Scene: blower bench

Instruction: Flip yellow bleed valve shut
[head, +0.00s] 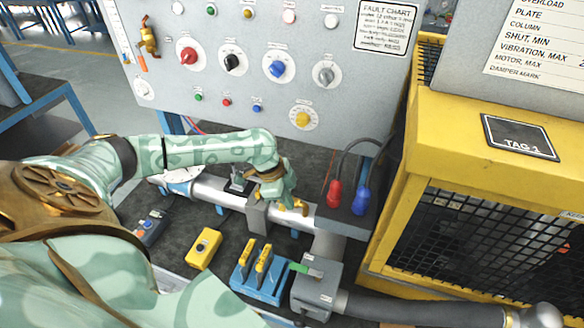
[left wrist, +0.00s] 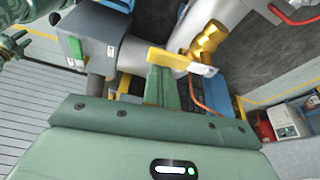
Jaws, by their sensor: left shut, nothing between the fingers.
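The yellow bleed valve (head: 297,206) sits on the silver pipe in the middle of the bench. In the left wrist view its brass body (left wrist: 207,40) and flat yellow handle (left wrist: 172,60) show, with a pale tip at the handle's right end. My left gripper (head: 287,198) reaches down right at the valve and hides part of it in the head view. Its fingers (left wrist: 163,84) are shut and empty, with their tips against or just beside the handle; I cannot tell whether they touch. My right gripper cannot be made out.
A grey box with a green tag (head: 315,287), a blue block with yellow levers (head: 262,287) and a yellow switch box (head: 203,248) are in front of the pipe. Red (head: 334,194) and blue (head: 361,199) plugs hang to the right. A knob panel (head: 260,112) stands behind.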

